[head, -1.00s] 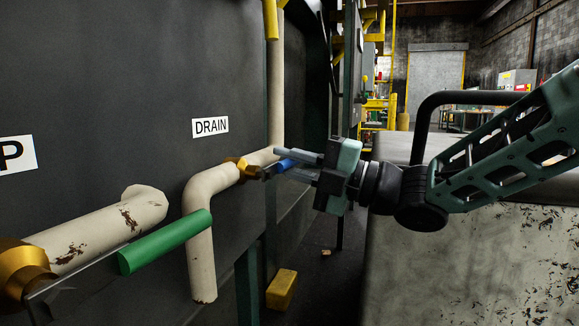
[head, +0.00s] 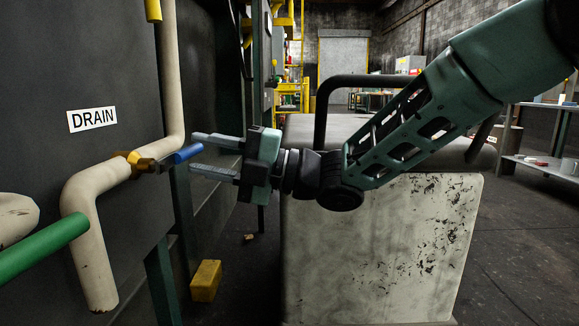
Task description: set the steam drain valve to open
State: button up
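The steam drain valve is a brass fitting (head: 139,163) on a cream pipe, right of and below the DRAIN sign (head: 92,119). Its blue lever (head: 187,153) points right and slightly up from the fitting, roughly along the pipe's run there. My gripper (head: 194,153) is open, its two grey fingers pointing left. The lever's free end lies at the mouth between the fingertips, one finger above and one below in the picture. I cannot tell whether either finger touches it. Nothing is held.
A yellow block (head: 206,281) lies on the floor below. A large pale scuffed cabinet (head: 385,250) stands behind my arm.

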jog(key=p+v, duration=0.2)
jog(key=v, duration=1.2)
jog(key=shift+d, duration=0.15)
notch_tip(320, 180, down, 10)
jog(key=m+t+h+p, duration=0.1)
jog(key=m+t+h, duration=0.6)
jog(key=m+h, duration=0.75)
jog(key=s+d+f+m+g+h, duration=0.2)
jog(key=s+d+m+g, duration=0.15)
jog(key=s, duration=0.45)
jog(key=s+d+f+m+g+h, duration=0.1)
jog(key=s+d+f+m+g, duration=0.15)
jog(key=s+m, duration=0.4)
jog(key=s+d+f+m+g+h, duration=0.2)
jog(key=s+d+m, duration=0.15)
jog(key=s, duration=0.55)
notch_tip(320, 180, up, 38)
jog(key=p, duration=3.8)
